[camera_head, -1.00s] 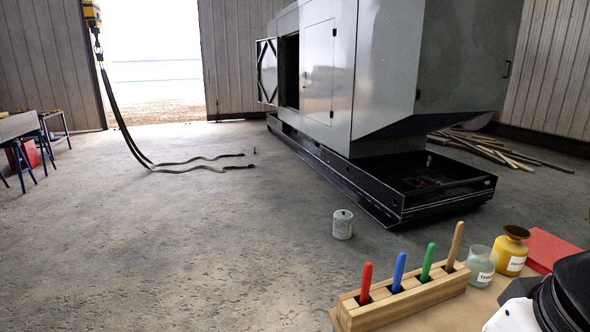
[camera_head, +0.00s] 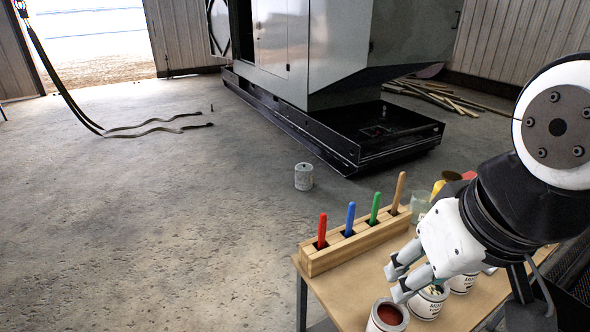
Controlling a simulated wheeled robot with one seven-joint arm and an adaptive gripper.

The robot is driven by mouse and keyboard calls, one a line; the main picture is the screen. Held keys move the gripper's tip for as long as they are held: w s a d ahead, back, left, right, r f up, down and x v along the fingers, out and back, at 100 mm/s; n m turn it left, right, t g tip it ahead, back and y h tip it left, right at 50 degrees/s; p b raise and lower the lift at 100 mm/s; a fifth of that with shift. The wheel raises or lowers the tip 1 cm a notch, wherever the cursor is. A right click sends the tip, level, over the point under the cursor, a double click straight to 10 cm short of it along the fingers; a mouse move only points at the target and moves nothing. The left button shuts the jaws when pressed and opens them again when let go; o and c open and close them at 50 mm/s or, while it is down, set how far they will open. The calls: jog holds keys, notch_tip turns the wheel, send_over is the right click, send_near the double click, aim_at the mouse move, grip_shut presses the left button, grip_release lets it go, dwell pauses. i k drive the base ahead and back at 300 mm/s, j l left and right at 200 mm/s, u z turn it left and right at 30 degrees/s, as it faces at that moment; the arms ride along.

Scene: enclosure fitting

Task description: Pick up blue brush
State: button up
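The blue brush (camera_head: 349,219) stands upright in a slot of the wooden holder (camera_head: 322,262), with only its blue handle showing. It stands between a red brush (camera_head: 322,231) on its left and a green brush (camera_head: 375,208) on its right. A brush with a plain wooden handle (camera_head: 398,192) stands at the right end. My gripper (camera_head: 393,284) is to the lower right of the holder, above the table near the paint cans. Its two fingers are apart with nothing seen between them, and it does not touch the blue brush.
The holder stands on a tan table (camera_head: 345,291). An open can of red paint (camera_head: 387,318) and other cans stand at the front. A can (camera_head: 303,177) stands on the floor beyond.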

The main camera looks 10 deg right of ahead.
aim_at(352, 213)
jog(key=z, duration=2.2)
jog(key=u, duration=2)
jog(key=k+j+z, duration=0.2)
jog(key=j+z, duration=0.25)
jog(key=k+j+z, duration=0.2)
jog(key=j+z, duration=0.2)
